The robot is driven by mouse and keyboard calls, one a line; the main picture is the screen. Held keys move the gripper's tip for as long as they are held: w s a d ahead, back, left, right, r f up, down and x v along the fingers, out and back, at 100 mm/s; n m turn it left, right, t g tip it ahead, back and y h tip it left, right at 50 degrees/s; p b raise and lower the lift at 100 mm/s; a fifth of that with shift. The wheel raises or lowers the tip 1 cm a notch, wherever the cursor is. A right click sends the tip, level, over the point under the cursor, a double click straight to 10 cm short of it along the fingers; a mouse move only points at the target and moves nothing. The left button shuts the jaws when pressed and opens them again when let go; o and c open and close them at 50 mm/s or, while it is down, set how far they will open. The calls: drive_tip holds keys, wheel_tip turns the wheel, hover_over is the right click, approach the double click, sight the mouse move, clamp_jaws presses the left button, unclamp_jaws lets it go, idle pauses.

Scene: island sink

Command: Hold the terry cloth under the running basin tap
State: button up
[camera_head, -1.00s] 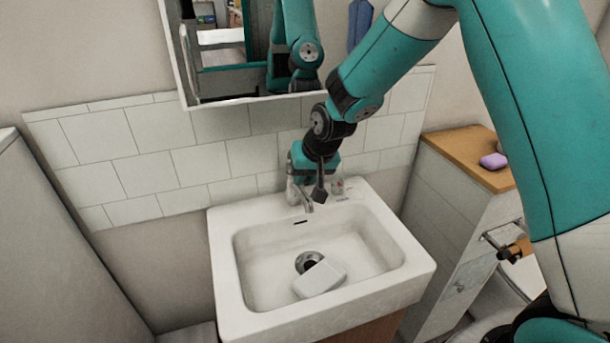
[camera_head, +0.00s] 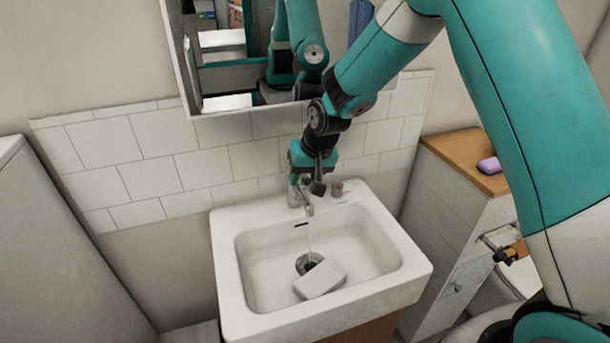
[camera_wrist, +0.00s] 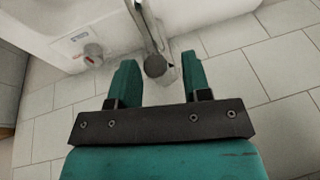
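A pale, flat, folded piece, which looks like the terry cloth (camera_head: 320,281), lies on the basin floor beside the dark drain (camera_head: 306,263) and partly overlaps it. The tap (camera_head: 306,204) stands at the back of the basin, and a thin water stream (camera_head: 310,236) falls from its spout near the cloth and drain. My gripper is above and behind the tap. In the wrist view my gripper (camera_wrist: 158,68) is open, its two fingers apart on either side of a dark round tap knob (camera_wrist: 155,66). I cannot tell whether a finger touches it.
The white basin (camera_head: 231,285) has a raised rim. A tiled wall (camera_head: 150,170) and a mirror cabinet (camera_head: 188,60) are close behind. A wooden-topped cabinet (camera_head: 455,160) with a purple soap (camera_head: 489,166) stands at right. A second knob (camera_wrist: 93,53) shows beside the tap.

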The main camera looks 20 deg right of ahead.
drive_tip(key=b+v, duration=0.2)
drive_tip(key=v, duration=1.5)
drive_tip(key=shift+s+r, duration=0.2)
drive_tip(key=shift+d, duration=0.15)
